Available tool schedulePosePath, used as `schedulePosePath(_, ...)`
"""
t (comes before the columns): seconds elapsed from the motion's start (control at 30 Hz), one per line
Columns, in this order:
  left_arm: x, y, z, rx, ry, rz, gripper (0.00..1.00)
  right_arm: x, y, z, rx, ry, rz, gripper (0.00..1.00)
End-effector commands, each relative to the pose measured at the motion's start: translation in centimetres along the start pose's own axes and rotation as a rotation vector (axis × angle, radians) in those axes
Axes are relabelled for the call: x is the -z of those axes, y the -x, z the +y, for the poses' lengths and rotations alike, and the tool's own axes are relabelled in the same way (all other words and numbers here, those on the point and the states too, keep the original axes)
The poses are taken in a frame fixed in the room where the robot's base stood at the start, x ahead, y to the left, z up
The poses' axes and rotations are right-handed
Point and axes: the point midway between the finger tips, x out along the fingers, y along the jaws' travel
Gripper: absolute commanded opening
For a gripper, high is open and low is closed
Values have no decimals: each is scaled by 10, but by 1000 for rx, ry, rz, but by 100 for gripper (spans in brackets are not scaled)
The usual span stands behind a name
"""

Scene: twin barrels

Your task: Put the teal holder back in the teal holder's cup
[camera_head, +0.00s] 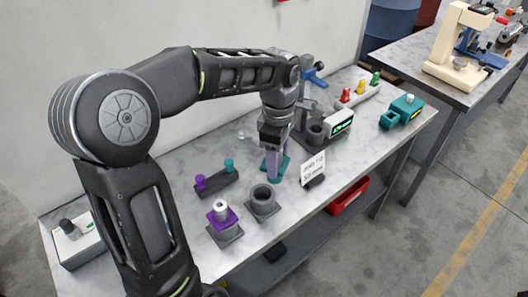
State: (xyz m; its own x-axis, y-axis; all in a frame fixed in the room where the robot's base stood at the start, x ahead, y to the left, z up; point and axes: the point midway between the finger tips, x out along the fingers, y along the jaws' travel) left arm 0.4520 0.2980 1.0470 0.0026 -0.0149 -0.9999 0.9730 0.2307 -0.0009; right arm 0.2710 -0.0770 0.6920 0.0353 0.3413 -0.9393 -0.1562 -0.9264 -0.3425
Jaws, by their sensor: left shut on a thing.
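My left gripper (272,160) points down over the middle of the table and is shut on a teal piece, which looks like the teal holder (281,170). The fingers and wrist hide much of it, and I cannot tell whether it touches the table. A grey round cup on a square base (262,203) stands empty in front of the gripper, slightly left. A purple holder (223,217) with a white-topped piece sits in a similar grey base to its left. My right gripper is not in view.
A dark bar with purple and teal knobs (216,181) lies left of the gripper. A small white sign (313,169) stands to the right. Behind it is a grey device with a green display (341,126). A teal block (402,111) is at the far right.

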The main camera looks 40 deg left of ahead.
Motion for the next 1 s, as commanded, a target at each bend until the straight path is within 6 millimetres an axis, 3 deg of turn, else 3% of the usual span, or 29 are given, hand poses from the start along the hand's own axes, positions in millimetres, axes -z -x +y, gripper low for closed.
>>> schedulePosePath(0.1, 15, 13, -11, -5, 269, 6, 1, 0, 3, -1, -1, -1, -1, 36)
schedulePosePath(0.3, 26, 21, -20, -7, 500, 13, 1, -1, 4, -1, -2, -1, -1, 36)
schedulePosePath(0.8, 25, 20, -20, -7, 522, 13, 1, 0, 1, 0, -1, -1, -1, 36)
schedulePosePath(1.0, 26, 8, -20, -6, 522, 13, 1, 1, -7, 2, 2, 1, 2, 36)
